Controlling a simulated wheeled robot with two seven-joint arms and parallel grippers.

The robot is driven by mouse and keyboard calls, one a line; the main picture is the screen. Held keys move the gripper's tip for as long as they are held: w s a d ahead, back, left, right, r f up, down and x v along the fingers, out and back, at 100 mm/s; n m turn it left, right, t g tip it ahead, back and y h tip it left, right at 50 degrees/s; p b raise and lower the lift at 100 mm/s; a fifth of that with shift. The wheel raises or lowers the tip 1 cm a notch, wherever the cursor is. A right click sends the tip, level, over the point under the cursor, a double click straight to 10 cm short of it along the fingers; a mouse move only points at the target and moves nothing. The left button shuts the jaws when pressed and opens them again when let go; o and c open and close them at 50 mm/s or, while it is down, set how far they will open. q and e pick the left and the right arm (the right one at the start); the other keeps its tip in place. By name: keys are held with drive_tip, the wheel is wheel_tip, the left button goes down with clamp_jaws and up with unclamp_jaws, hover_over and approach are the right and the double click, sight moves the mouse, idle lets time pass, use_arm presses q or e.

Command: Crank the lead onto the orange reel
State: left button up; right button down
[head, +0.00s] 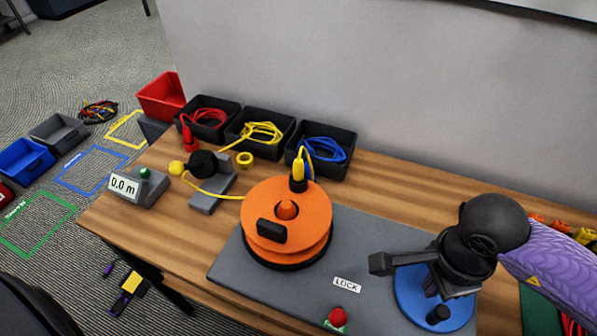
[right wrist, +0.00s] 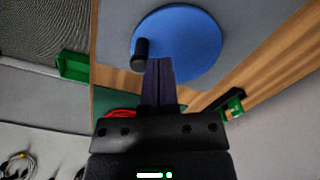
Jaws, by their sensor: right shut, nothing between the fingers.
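The orange reel (head: 285,222) stands on a grey base plate (head: 238,255). A yellow lead (head: 215,194) runs from near a black round guide (head: 202,164) to the reel. A yellow plug (head: 298,170) stands upright at the reel's back edge. The blue crank disc (head: 408,296) is at the plate's right, with a black knob (head: 438,314). My right gripper (head: 440,288) is over the disc. In the right wrist view its fingers (right wrist: 158,66) are shut and empty, close beside the knob (right wrist: 140,52); contact is unclear. I cannot make out my left gripper.
A display (head: 124,184) reads 0.0 m. A red button (head: 338,316) is near the LOCK label (head: 347,285). Black bins hold red, yellow and blue (head: 326,148) cables at the back. A red bin (head: 162,97) stands left of them.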

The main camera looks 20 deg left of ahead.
sight(412, 306)
drive_tip(key=shift+f, duration=0.1)
idle(0.4)
drive_tip(key=shift+f, duration=0.2)
drive_tip(key=shift+f+b, duration=0.8)
drive_tip(key=shift+b, duration=0.15)
wheel_tip(412, 306, down, 2)
drive_tip(key=shift+f+b, duration=0.1)
drive_tip(key=shift+b, duration=0.8)
drive_tip(key=shift+f+b, duration=0.75)
drive_tip(key=shift+f, duration=0.05)
drive_tip(key=shift+r, duration=0.1)
